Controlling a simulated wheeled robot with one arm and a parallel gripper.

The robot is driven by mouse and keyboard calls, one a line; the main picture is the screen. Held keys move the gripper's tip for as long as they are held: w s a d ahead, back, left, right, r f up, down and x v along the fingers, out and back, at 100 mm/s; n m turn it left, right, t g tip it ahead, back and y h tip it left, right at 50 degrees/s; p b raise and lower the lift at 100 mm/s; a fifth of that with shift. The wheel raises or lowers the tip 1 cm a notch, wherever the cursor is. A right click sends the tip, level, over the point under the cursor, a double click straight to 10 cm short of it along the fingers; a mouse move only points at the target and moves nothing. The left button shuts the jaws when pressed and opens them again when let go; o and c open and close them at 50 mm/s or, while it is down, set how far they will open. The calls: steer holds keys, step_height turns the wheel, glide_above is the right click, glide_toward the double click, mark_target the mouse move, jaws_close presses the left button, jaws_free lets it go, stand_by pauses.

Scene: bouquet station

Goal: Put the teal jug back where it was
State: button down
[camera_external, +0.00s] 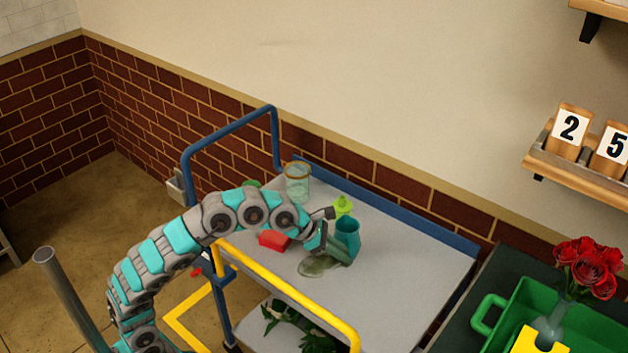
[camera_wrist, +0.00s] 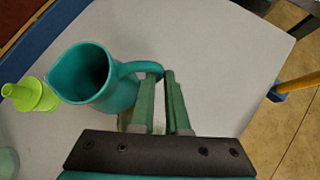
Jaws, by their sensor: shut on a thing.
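The teal jug (camera_external: 347,232) is over the grey top of the cart (camera_external: 415,262), right of centre, and looks upright. In the wrist view the jug (camera_wrist: 112,92) shows its open mouth at the left, with its handle toward my fingers. My gripper (camera_external: 338,250) is at the jug's side. In the wrist view my gripper (camera_wrist: 161,76) is shut on the jug's handle. I cannot tell whether the jug's base touches the cart top. A murky greenish patch (camera_external: 316,266) lies on the cart top just left of my gripper.
A lime-green object (camera_external: 343,206) stands close behind the jug. A red block (camera_external: 272,241) and a glass jar (camera_external: 298,185) are farther left. A yellow rail (camera_external: 290,287) edges the cart's front. The cart's right part is clear. A green tray (camera_external: 490,312) with red roses (camera_external: 588,268) stands right.

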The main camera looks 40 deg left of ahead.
steer(key=c, duration=0.9)
jaws_free()
steer(key=shift+s, duration=0.1)
steer(key=p+v, duration=0.2)
steer(key=v, duration=1)
steer(key=shift+a+f, duration=0.1)
